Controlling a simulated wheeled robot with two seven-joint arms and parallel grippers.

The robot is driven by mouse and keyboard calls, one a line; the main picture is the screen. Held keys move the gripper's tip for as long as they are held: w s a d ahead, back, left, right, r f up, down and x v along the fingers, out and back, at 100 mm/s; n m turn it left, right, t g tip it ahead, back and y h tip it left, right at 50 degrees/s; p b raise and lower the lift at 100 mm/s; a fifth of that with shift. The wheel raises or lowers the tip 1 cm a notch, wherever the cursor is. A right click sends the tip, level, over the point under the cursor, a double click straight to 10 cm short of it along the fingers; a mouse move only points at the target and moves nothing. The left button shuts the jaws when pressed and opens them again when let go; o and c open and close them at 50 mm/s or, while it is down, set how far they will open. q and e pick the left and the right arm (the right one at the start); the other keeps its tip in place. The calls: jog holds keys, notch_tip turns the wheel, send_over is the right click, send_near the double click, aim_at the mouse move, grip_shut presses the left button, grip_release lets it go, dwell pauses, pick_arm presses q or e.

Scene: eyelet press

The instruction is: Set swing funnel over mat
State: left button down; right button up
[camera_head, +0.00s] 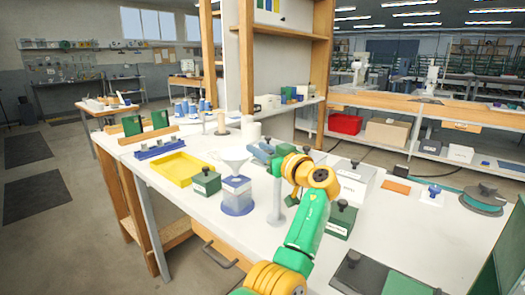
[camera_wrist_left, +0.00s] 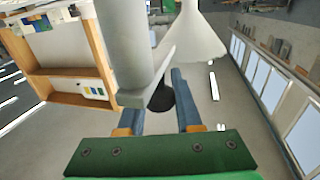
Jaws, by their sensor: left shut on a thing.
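The swing funnel (camera_head: 236,159) is a white cone, seen above a small pale and blue box (camera_head: 237,188). A round blue mat (camera_head: 238,210) shows under that box. In the head view the funnel's spout lines up with the box top; I cannot tell the exact gap. A grey post (camera_head: 276,205) stands to the right. My left gripper (camera_head: 263,152) is just right of the funnel. In the left wrist view its blue fingers (camera_wrist_left: 160,98) are shut around a dark knob (camera_wrist_left: 162,96) at the grey arm, with the funnel (camera_wrist_left: 195,38) beyond. My right gripper is not in view.
A green block (camera_head: 206,183) and a yellow tray (camera_head: 182,168) stand left of the box. A blue rack (camera_head: 159,149) is farther back. The white tabletop is clear in front of the yellow tray.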

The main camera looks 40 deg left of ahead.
pick_arm(q)
jog(key=shift+f, duration=0.1)
dwell(0.3)
jog(key=c, duration=0.6)
grip_release()
jog(key=shift+s+a, duration=0.1)
jog(key=shift+a, duration=0.05)
jog(key=b+v, duration=0.2)
jog(key=v, duration=0.5)
